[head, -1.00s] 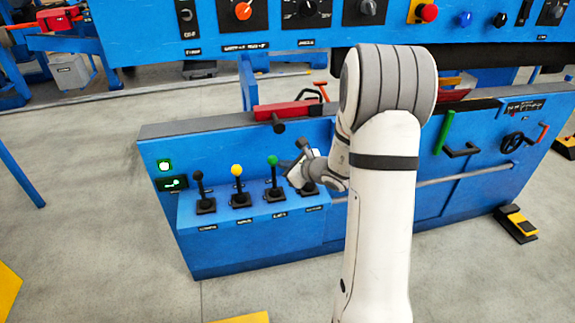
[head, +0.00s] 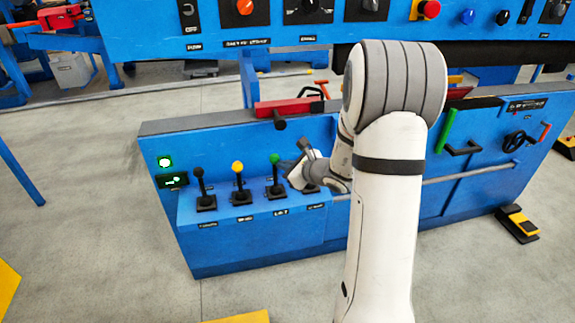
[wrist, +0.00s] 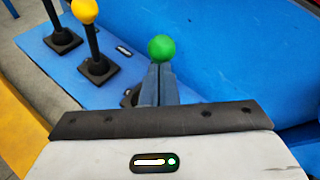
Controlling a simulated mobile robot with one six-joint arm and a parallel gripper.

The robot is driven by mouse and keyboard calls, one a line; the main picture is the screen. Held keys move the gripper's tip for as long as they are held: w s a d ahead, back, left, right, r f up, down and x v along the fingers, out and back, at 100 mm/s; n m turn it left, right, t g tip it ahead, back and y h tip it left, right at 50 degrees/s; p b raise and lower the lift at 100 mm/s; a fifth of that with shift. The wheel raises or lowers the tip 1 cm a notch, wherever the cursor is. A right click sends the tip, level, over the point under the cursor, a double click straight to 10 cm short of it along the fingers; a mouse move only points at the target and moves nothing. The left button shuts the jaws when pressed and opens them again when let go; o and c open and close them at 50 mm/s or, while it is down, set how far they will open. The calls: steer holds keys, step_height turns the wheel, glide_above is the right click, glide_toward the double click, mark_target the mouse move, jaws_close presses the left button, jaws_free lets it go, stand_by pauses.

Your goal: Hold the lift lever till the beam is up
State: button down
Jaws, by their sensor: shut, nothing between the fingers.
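The green-knobbed lever (head: 275,160) stands on the blue lever box, third from the left, with a small, hard-to-read label below it that may say lift. My gripper (head: 290,167) is right beside it, on its right side. In the wrist view the green knob (wrist: 162,47) shows just beyond the shut fingertips (wrist: 160,68). The fingers hide most of the lever's shaft, and I cannot tell whether they touch it. Nothing is held between them. I cannot tell which part is the beam.
A black-knobbed lever (head: 198,172) and a yellow-knobbed lever (head: 238,168) stand left of the green one. A fourth lever is mostly hidden behind my gripper. A green light (head: 165,162) glows at the left. A blue control panel (head: 270,28) spans the top. A yellow pedal (head: 517,218) is on the floor.

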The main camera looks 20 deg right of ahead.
steer(key=shift+d+f, duration=0.1)
steer(key=d+f+v, duration=0.1)
steer(key=f+v, duration=0.1)
steer(key=v, duration=1.1)
steer(key=shift+s+f, duration=0.35)
steer(key=shift+f, duration=0.05)
